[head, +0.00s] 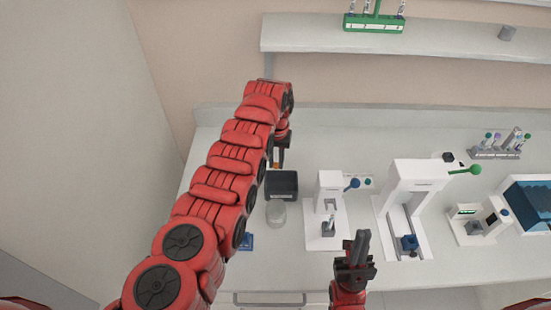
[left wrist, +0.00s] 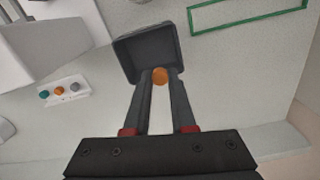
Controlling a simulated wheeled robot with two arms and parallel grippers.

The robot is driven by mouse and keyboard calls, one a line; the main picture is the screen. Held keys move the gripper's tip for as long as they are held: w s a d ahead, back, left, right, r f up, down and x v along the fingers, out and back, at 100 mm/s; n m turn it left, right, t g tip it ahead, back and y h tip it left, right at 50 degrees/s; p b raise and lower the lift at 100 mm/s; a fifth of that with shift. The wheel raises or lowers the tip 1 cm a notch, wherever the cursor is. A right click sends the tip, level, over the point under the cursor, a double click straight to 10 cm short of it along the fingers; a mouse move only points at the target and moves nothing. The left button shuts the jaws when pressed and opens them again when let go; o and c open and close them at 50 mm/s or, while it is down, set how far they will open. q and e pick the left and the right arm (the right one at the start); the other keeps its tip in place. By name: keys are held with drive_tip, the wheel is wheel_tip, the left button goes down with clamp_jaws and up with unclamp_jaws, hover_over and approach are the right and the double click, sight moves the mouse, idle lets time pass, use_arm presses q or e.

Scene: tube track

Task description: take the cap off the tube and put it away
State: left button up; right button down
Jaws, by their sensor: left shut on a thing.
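My left gripper (head: 277,162) is shut on a small orange cap (left wrist: 160,76), held at its fingertips. The cap is at the edge of an open dark grey bin (left wrist: 122,47) in the left wrist view; I cannot tell its height above the bin. The bin (head: 282,184) also shows in the head view, just in front of the gripper. A small grey upright piece (head: 328,226) stands at a white device (head: 330,190); I cannot tell whether it is the tube. My right gripper (head: 358,245) is low in the middle, with its fingers close together and nothing seen in them.
A clear round container (head: 276,212) stands in front of the bin. A larger white device (head: 412,180) and a tube rack (head: 497,153) stand to the right. A shelf (head: 450,42) with a green rack (head: 374,22) is above. A blue item (head: 246,242) lies beside my left arm.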

use_arm(q)
wheel_tip(320, 180, down, 5)
drive_tip(key=b, duration=0.3)
drive_tip(key=shift+b, duration=0.35)
drive_tip(key=shift+r, duration=0.1)
drive_tip(key=o, duration=0.9)
